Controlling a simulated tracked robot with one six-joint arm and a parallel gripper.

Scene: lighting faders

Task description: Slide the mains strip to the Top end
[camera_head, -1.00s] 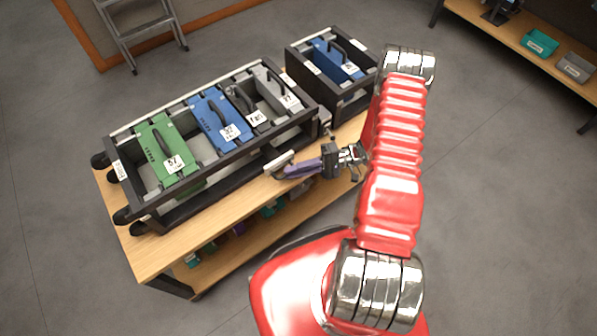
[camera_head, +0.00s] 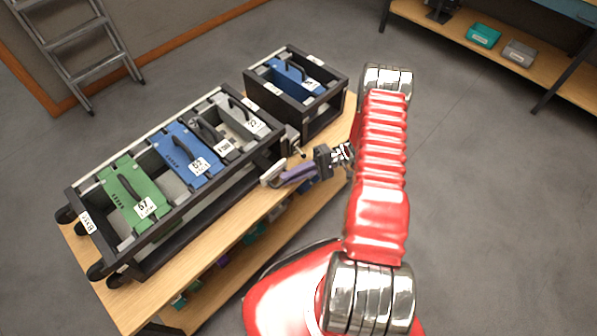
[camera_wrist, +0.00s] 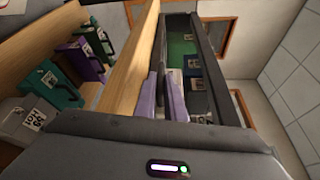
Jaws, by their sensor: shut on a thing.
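A long black rack (camera_head: 75,197) on the wooden table holds green, blue and grey strips with handles and tags. A dark bar (camera_head: 190,235) runs low along the rack's front side, and a pale grey piece (camera_head: 271,174) sits near its right end. No readable tag marks the mains strip, so I cannot tell whether the bar or the pale piece is it. My gripper (camera_head: 285,177) has purple fingers and is shut on the pale piece. In the wrist view, the purple fingers (camera_wrist: 161,95) point along the rack's side; their tips are partly hidden.
A smaller black box (camera_head: 325,108) with a blue strip (camera_head: 285,72) stands beyond the rack's right end. A metal fitting (camera_head: 293,144) sticks out at the rack's corner. The wooden tabletop (camera_head: 215,245) is bare along the front. Coloured boxes sit on the shelf below.

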